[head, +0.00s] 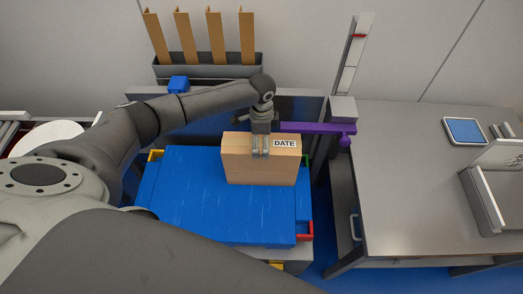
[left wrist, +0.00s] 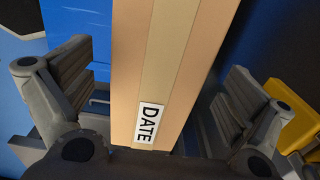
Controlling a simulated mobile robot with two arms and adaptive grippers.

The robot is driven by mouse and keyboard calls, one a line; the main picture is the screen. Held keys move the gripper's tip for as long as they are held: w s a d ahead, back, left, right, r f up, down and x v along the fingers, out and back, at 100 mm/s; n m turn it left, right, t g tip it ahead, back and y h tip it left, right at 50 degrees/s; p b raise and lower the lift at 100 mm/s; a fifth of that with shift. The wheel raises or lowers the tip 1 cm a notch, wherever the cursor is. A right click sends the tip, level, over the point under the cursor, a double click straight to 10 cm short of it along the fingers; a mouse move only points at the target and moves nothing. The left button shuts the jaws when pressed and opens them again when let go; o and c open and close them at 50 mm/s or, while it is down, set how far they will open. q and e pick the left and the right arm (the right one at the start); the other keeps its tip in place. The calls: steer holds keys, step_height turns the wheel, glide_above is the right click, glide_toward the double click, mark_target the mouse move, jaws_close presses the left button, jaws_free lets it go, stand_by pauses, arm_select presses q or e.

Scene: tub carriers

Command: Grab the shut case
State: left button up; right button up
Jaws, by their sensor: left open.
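The shut case is a tan cardboard box (head: 262,170) with a lighter tape strip and a white DATE label. It stands upright on the blue lid (head: 200,205) of a tub in the head view. My left gripper (head: 260,150) is over the top edge of the box. In the left wrist view the box (left wrist: 185,60) is between the two open fingers, with a gap visible on each side. My left gripper (left wrist: 155,95) is open there. The box's far side is hidden. My right gripper is not in view.
A purple bar (head: 305,127) runs beside the box to a grey post. A grey table (head: 430,180) stands at the right with a blue-screened tablet (head: 464,131). A grey bin (head: 205,70) with upright brown strips is behind. Red (head: 304,237) and yellow handles show at the tub's edges.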

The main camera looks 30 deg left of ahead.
arm_select(q)
steer(key=shift+f, duration=0.55)
steer(key=c, duration=1.9)
steer(key=shift+w+r, duration=0.15)
steer(key=shift+c, duration=0.7)
